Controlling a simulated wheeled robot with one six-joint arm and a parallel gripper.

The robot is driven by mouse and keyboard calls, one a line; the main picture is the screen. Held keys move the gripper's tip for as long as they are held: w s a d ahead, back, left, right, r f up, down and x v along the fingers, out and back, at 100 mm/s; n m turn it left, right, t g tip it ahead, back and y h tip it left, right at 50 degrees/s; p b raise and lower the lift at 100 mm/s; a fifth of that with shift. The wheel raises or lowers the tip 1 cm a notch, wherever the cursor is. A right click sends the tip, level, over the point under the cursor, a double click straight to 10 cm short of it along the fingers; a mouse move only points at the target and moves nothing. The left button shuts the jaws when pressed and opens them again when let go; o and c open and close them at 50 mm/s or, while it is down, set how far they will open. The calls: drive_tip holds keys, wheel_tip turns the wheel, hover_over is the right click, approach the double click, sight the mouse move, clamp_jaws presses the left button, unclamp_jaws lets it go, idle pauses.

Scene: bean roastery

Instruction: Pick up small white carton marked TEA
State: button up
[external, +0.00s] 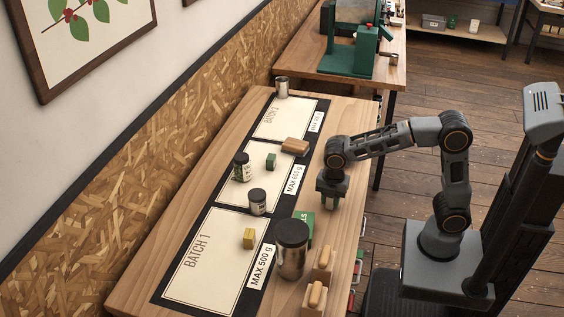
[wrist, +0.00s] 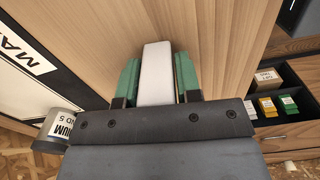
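A plain white block-shaped carton (wrist: 156,75) stands out between the fingers of my gripper (wrist: 157,80) in the wrist view. No lettering shows on the side facing the camera, so I cannot read TEA on it. The green finger pads lie along its left and right sides, very close to it; I cannot tell whether they press on it. In the external view my gripper (external: 332,190) points down at the right part of the wooden table (external: 345,112), beyond the dark canister. The carton is hidden there by the gripper.
A dark-lidded canister (external: 291,250), a green box (external: 305,225) and wooden blocks (external: 323,262) stand nearer on the table. Printed mats (external: 210,275) with jars lie to the left. The wrist view shows an open compartment with small boxes (wrist: 268,79) at right.

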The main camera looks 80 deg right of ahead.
drive_tip(key=c, duration=0.5)
drive_tip(key=shift+o, duration=0.2)
